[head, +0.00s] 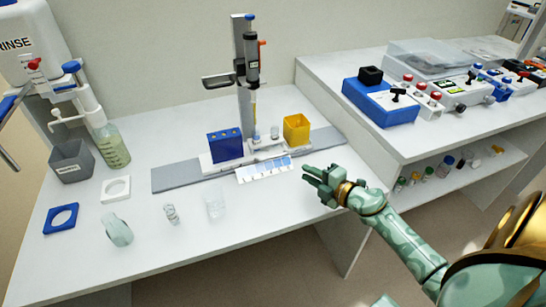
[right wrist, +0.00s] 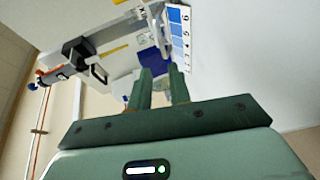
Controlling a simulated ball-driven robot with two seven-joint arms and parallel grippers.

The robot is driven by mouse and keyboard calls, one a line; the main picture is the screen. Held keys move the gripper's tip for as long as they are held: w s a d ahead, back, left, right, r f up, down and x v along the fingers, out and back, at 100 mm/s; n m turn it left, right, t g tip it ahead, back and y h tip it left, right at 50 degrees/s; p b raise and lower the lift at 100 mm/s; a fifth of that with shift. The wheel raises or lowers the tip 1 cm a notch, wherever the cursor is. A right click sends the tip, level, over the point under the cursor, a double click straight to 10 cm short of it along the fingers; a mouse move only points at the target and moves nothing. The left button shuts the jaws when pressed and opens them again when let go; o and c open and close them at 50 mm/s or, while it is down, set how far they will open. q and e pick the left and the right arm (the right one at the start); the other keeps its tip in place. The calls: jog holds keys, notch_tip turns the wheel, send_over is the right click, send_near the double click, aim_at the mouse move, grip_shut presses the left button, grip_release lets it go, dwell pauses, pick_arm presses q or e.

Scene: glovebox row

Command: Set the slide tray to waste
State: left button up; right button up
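The slide tray (head: 248,152) is a white carriage on a long grey rail (head: 180,177) at the middle of the bench. It carries a dark blue block (head: 225,146) on the left and a yellow bin (head: 296,130) on the right. A white and blue numbered label strip (head: 264,170) lies in front; it also shows in the right wrist view (right wrist: 180,38). My right gripper (head: 317,180) is in front and to the right of the tray, apart from it. Its two fingers (right wrist: 160,88) stand apart with nothing between them. My left gripper is not in view.
A dispenser column (head: 246,65) rises behind the tray. Grey bin (head: 72,160), bottle (head: 111,146), white square (head: 116,189), blue ring plate (head: 61,218) and clear vessels (head: 215,206) stand left and front. A raised bench (head: 340,110) with devices borders the right.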

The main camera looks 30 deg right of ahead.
aim_at(276, 157)
jog(key=b+x, duration=0.2)
jog(key=x, duration=0.4)
jog(key=b+x, duration=0.1)
jog(key=x, duration=0.6)
jog(key=shift+d+f+b, duration=0.2)
jog(key=shift+f+b, duration=0.05)
jog(key=shift+b, duration=0.1)
jog(key=shift+w, duration=0.25)
jog(key=shift+a+r, duration=0.1)
